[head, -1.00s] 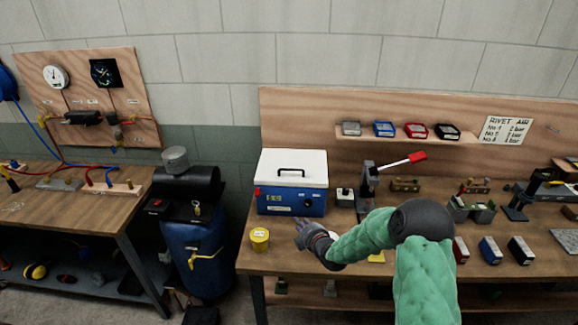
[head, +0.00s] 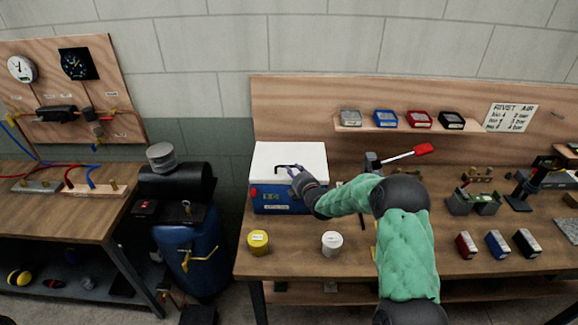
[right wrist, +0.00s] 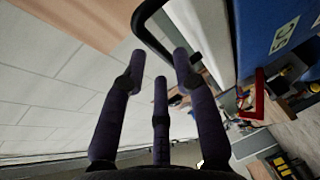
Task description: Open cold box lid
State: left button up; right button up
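The cold box (head: 287,200) stands on the bench, with a blue body and a white lid (head: 272,160) that lies shut. A black handle (head: 283,167) is on the lid's top. My right gripper (head: 294,172) is at the handle's right end, over the front right of the lid, and hides part of both. In the right wrist view, the fingers of my right gripper (right wrist: 160,60) are spread open, with the black handle (right wrist: 142,20) at their tips. I cannot tell whether they touch it. My left gripper is not in view.
A yellow tin (head: 258,242) and a white tin (head: 332,244) stand in front of the box. A press with a red-tipped lever (head: 423,149) stands to its right, close to my right forearm. A blue tank (head: 190,245) stands left of the bench.

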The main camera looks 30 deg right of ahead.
aim_at(290, 166)
jog(key=shift+x, duration=2.25)
grip_shut()
